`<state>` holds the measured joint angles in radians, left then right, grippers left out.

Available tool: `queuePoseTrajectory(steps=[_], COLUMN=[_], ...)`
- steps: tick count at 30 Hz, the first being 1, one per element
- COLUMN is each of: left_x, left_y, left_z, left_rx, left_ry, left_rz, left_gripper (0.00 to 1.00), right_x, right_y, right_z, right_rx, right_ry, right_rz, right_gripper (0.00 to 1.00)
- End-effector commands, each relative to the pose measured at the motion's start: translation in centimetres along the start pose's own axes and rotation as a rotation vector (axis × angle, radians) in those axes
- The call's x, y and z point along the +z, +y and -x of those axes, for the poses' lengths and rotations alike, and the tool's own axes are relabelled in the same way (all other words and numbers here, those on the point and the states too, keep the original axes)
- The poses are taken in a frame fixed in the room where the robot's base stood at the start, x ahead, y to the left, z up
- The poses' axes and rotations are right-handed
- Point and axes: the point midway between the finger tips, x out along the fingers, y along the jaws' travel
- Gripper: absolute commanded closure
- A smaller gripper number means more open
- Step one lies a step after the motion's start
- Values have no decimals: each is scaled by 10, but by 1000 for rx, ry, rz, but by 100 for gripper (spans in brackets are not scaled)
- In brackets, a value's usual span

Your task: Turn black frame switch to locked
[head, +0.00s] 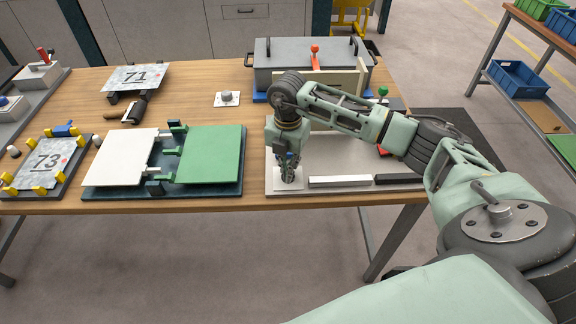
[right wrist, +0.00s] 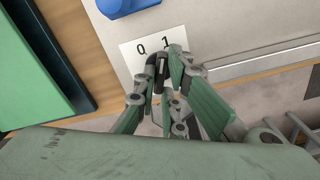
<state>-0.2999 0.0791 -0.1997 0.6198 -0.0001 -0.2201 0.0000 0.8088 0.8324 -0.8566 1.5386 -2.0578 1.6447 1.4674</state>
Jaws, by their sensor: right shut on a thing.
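The black switch (right wrist: 157,68) sits on a white plate (right wrist: 130,50) marked 0 and 1, seen in the right wrist view. My right gripper (right wrist: 162,84) is shut on the switch, with its green-padded fingers on either side. The handle lies between the two marks; I cannot tell its exact setting. In the head view my right gripper (head: 289,178) points down at the plate (head: 284,187) at the front left corner of a light panel (head: 335,165). The gripper hides the switch there. My left gripper is not in view.
A blue knob (right wrist: 118,6) stands just behind the plate. Left of the panel is a dark base with a white plate (head: 121,158) and a green plate (head: 211,154). A grey box with a red-knobbed lever (head: 315,49) stands behind. A white bar (head: 339,181) lies at right.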

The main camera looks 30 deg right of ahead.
Motion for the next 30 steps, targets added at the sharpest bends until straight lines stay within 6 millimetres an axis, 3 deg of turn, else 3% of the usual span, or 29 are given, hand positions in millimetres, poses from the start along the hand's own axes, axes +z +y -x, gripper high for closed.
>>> queuePoseTrajectory(steps=[9,24,25,30], left_x=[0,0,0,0], left_y=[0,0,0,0], left_z=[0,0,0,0], left_rx=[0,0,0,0], left_ry=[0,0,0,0], left_rz=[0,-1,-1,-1], left_gripper=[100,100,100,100], right_x=[1,1,1,1], right_y=[1,1,1,0], right_z=[1,1,1,1], right_rx=[3,3,3,2], right_ry=[-2,-2,-2,-2], right_rz=[-112,-132,-132,-131], right_gripper=[100,100,90,75])
